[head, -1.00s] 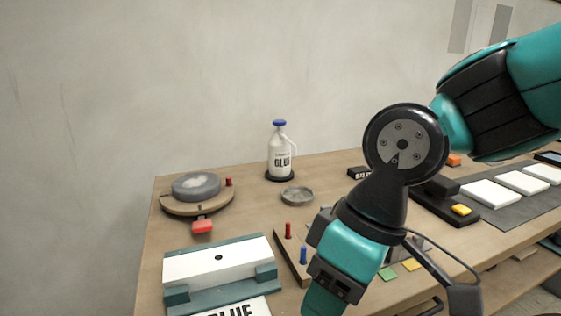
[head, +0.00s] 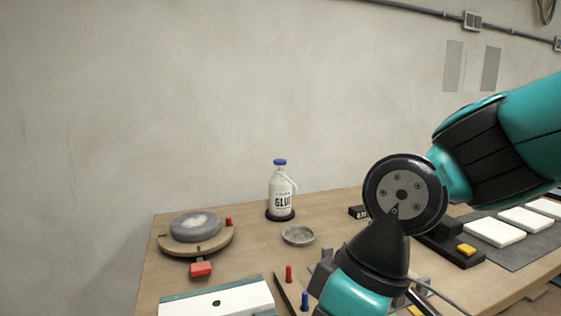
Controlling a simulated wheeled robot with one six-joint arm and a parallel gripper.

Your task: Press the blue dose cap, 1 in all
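A white glue bottle (head: 282,196) with a side handle and a black GLUE label stands upright on a dark round base near the back of the table. Its blue dose cap (head: 280,162) sits on top, with nothing touching it. My teal and black arm fills the right side of the head view. The wrist points down past the lower edge, so my gripper's fingertips are out of view. The arm is to the right of the bottle and apart from it.
A shallow grey dish (head: 298,236) lies in front of the bottle. A round wooden turntable with a grey disc (head: 196,226) and a red block (head: 201,269) are at the left. White tiles (head: 494,232) lie at the right. A plain wall stands behind the table (head: 248,220).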

